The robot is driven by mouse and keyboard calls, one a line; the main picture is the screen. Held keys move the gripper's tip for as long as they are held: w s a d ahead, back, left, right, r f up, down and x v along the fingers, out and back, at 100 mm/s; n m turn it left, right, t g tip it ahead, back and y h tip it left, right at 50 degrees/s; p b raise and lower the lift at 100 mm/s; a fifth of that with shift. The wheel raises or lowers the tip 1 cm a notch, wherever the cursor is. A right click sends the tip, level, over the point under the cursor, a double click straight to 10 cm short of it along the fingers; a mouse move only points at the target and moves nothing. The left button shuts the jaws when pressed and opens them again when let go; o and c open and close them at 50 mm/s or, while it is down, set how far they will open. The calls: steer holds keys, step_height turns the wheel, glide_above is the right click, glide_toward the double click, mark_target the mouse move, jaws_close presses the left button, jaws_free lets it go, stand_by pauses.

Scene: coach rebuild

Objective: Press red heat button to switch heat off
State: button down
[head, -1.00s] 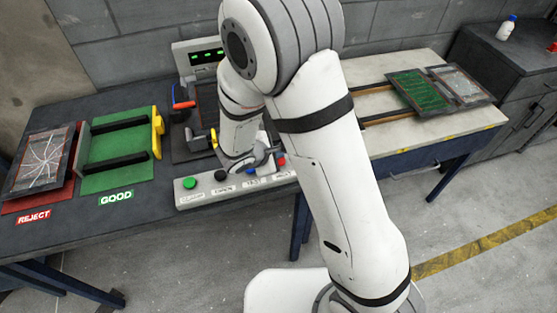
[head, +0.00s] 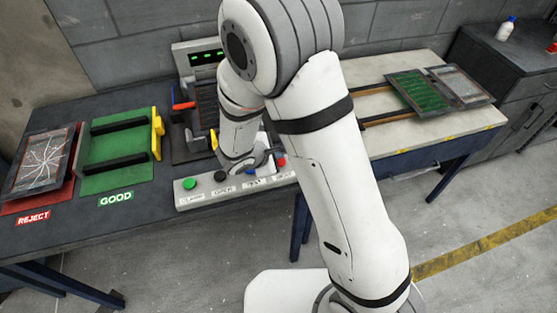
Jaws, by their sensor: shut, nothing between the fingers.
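A white control strip (head: 205,196) with a row of buttons runs along the front edge of the dark bench. The red button (head: 281,162) is at its right end, just right of my gripper. The blue button (head: 250,171) is below the gripper, and the black button (head: 220,175) and green button (head: 190,182) are further left. My gripper (head: 268,158) is shut and empty, low over the right half of the strip. My arm hides part of the area behind it. I cannot tell whether the fingertips touch a button.
Behind the strip stands a test fixture with a display (head: 207,56) showing green lights and a red-tipped handle (head: 184,105). Left are a green GOOD rack (head: 118,177) and a cracked panel (head: 40,160) on the red REJECT area. A pale table (head: 430,125) holding panels is right.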

steer(key=shift+f, duration=0.1)
stand_by(0.6)
steer(key=shift+f+b, duration=0.4)
steer(key=shift+b, duration=0.35)
steer(key=shift+f+b, duration=0.4)
steer(key=shift+b, duration=0.2)
stand_by(0.4)
steer(key=shift+r, duration=0.1)
steer(key=shift+r+p, duration=0.4)
steer(key=shift+r, duration=0.4)
steer(key=shift+r+p, duration=1.55)
steer(key=shift+r, duration=1)
